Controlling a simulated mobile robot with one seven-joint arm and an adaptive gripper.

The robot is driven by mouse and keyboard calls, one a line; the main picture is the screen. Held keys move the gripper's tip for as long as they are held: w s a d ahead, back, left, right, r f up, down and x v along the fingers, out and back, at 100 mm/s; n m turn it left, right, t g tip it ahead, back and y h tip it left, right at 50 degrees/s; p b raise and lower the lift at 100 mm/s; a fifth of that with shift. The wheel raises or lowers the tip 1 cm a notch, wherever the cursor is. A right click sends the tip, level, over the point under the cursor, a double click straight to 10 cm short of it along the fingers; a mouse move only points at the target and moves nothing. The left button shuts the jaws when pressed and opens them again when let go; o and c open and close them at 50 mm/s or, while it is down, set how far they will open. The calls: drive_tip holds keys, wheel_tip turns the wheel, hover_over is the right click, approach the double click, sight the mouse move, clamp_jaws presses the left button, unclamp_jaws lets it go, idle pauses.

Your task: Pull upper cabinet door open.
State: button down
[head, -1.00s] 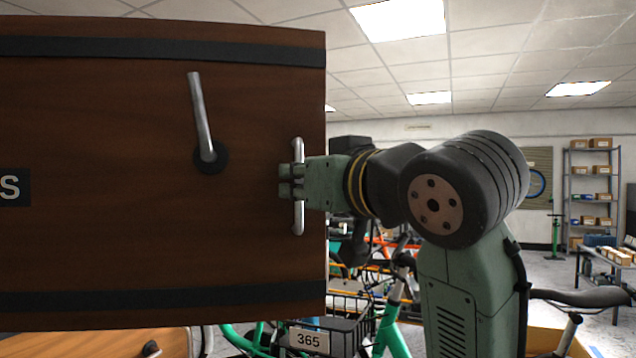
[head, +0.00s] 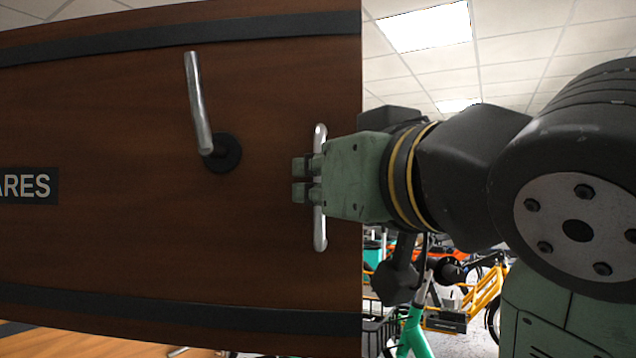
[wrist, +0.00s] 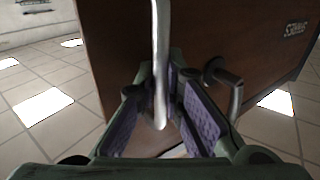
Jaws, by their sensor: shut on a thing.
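The upper cabinet door (head: 110,120) is a brown wooden panel with black bands along its top and bottom, filling the left of the head view. A vertical silver bar handle (head: 320,232) is fixed near its right edge. My gripper (head: 306,180) is shut on the middle of this handle, coming from the right. In the wrist view the handle (wrist: 160,50) runs between the purple-padded fingers (wrist: 165,118). A silver lever with a black round base (head: 200,105) stands on the door to the left of the handle and also shows in the wrist view (wrist: 236,95).
A label reading "ARES" (head: 28,186) is on the door at the left. Green and orange bikes (head: 470,310) stand behind and below the door's right edge. A wooden surface (head: 60,340) lies below the door.

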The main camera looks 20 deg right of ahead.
drive_tip(key=shift+s+a, duration=0.15)
drive_tip(key=shift+s, duration=0.3)
drive_tip(key=c, duration=2)
unclamp_jaws()
drive_tip(key=shift+o, duration=0.2)
